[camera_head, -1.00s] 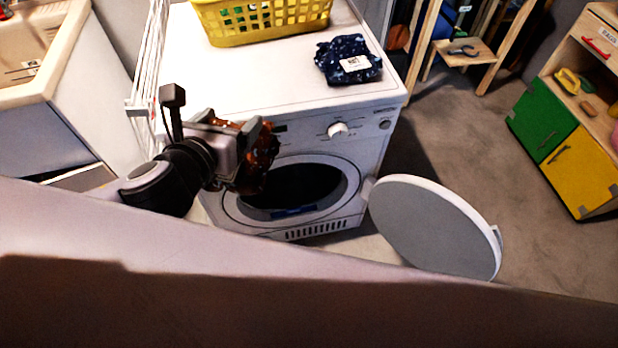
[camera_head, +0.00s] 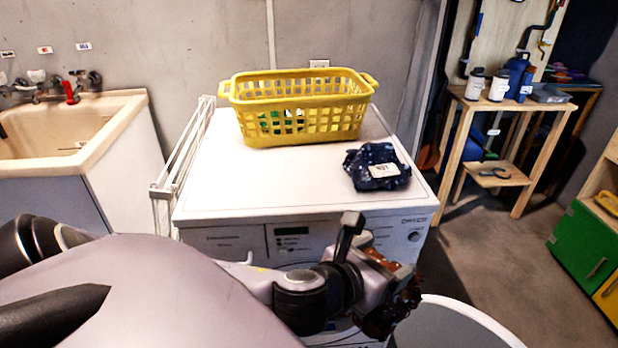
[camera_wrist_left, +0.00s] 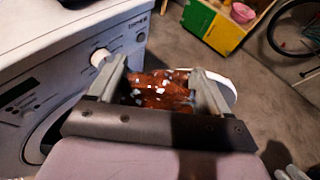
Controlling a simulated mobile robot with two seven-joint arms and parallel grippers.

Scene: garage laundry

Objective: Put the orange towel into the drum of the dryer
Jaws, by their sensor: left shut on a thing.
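My left gripper (camera_head: 392,285) is shut on the crumpled orange-brown towel (camera_head: 388,312). It holds the towel in front of the right part of the dryer (camera_head: 290,185). In the left wrist view the towel (camera_wrist_left: 160,88) sits between the two fingers of the left gripper (camera_wrist_left: 158,92). The round dryer door (camera_head: 450,328) stands open at lower right; its rim (camera_wrist_left: 222,86) shows behind the towel in the wrist view. My arm and body hide the drum opening in the head view. In the wrist view only part of the round opening shows at left. My right gripper is not in view.
A yellow basket (camera_head: 300,135) and a dark blue patterned bundle (camera_head: 365,158) lie on the dryer top. A white folding rack (camera_head: 185,150) stands against its left side. A sink (camera_head: 85,135) is at left, a wooden shelf (camera_head: 530,100) at right. Floor right of the dryer is clear.

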